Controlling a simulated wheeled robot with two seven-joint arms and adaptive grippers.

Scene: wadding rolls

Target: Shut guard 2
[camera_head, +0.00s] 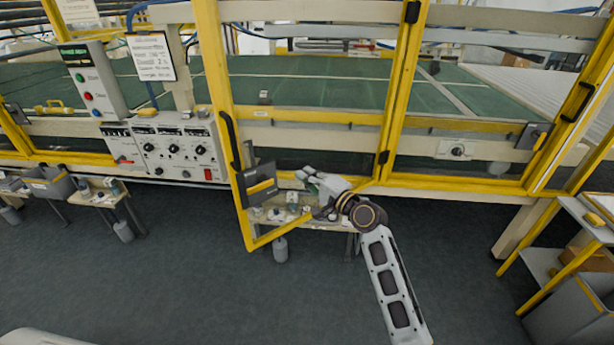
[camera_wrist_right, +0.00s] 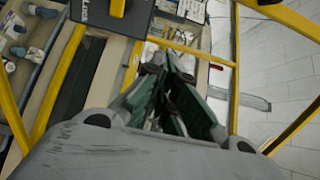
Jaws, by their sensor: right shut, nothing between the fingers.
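A yellow-framed clear guard (camera_head: 242,210) stands swung out toward me at the centre of the head view, with hinges on its right post. I cannot read a number on it. A black handle (camera_head: 230,140) and a dark latch box (camera_head: 259,184) sit on its free left side. My right gripper (camera_head: 306,176) is shut and empty, within the guard's outline, right of the latch box; I cannot tell whether it touches the frame. In the wrist view my right gripper (camera_wrist_right: 167,64) has its fingers together, with yellow bars (camera_wrist_right: 190,50) close around. My left gripper is not in view.
A neighbouring yellow guard (camera_head: 460,182) at the right lies flush with the machine. A control panel (camera_head: 176,147) stands left of the open guard. Small low tables (camera_head: 105,195) stand under the machine edge. A yellow-framed rack (camera_head: 560,262) is at right. The floor in front is clear.

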